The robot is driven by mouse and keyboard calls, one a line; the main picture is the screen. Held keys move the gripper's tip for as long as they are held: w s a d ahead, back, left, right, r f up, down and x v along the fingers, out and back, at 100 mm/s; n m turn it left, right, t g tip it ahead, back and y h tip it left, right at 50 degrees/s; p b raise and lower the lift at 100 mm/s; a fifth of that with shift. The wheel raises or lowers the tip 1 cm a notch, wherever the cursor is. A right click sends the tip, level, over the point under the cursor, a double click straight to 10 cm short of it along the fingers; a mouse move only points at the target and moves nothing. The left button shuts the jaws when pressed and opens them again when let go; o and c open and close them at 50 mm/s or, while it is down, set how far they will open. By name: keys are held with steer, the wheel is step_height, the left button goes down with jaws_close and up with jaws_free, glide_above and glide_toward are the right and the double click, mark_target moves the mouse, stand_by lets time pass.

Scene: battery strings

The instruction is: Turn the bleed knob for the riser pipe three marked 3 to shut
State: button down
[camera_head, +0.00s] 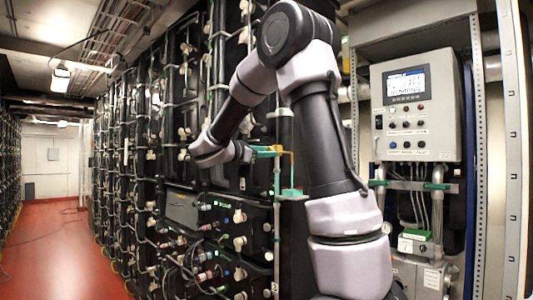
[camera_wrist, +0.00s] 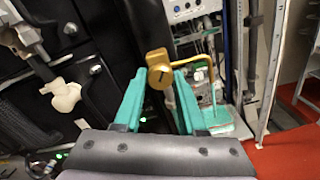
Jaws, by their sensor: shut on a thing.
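A brass-yellow bleed knob (camera_wrist: 158,68) with a dark slot-like mark on its face sits at the tips of my gripper (camera_wrist: 160,82) in the wrist view. The two teal fingers stand either side of it and are shut on it. A thin yellow pipe (camera_wrist: 208,66) runs right from the knob and bends down. In the head view, my gripper (camera_head: 268,151) reaches to the yellow pipe (camera_head: 289,153) beside a thin upright pipe; the knob itself is hard to make out there. No number 3 can be read.
A grey control box (camera_head: 417,107) with a lit screen hangs at right. A teal piece (camera_head: 292,192) lies just below the yellow pipe. Black battery racks (camera_head: 175,110) with white fittings and cables line the left. The red floor (camera_head: 60,255) is open at left.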

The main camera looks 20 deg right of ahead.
steer(key=m, duration=2.9)
stand_by(0.4)
steer(key=c, duration=0.5)
jaws_free()
steer(key=shift+a, duration=0.1)
